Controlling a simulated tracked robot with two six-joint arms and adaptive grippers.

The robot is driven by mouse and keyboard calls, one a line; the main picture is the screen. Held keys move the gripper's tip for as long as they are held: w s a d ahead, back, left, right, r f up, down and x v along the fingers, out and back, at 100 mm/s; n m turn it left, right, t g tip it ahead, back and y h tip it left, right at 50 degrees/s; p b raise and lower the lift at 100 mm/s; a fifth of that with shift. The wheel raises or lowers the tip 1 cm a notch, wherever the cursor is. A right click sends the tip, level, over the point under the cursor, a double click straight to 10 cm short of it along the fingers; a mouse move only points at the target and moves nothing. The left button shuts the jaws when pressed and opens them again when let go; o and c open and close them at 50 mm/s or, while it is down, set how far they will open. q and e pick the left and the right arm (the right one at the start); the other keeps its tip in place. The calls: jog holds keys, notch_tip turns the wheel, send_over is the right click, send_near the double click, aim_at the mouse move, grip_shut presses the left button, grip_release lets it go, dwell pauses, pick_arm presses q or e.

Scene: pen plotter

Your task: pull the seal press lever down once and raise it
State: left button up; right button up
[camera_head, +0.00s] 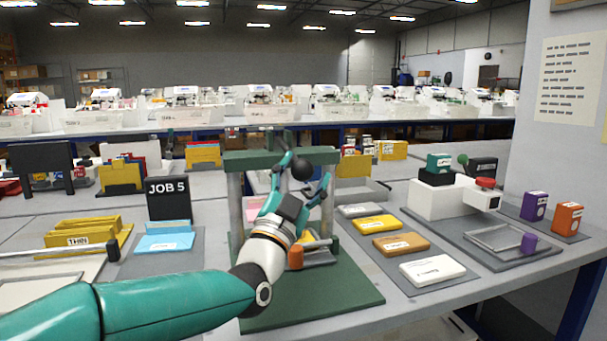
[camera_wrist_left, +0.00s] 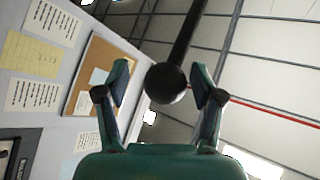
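The seal press (camera_head: 345,291) has a green base, pale posts and a dark green top bar. Its lever ends in a black ball knob (camera_head: 301,168), seen in front of the top bar. In the left wrist view the knob (camera_wrist_left: 165,83) hangs on a dark rod (camera_wrist_left: 188,35) that runs up and out of the picture. My left gripper (camera_head: 306,170) is open, its teal fingers on either side of the knob. In the wrist view a gap shows at the left finger; contact at the right one is unclear. My arm hides the middle of the press. My right gripper is out of view.
Right of the press lies a mat with coloured blocks, including a yellow one (camera_head: 377,223) and a white one (camera_head: 432,271). A white plotter-like machine (camera_head: 440,198) stands farther right. A JOB 5 holder (camera_head: 168,198) stands left of the press, beyond my forearm.

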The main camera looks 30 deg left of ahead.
pick_arm(q)
jog(key=shift+r, duration=0.1)
jog(key=v, duration=1.2)
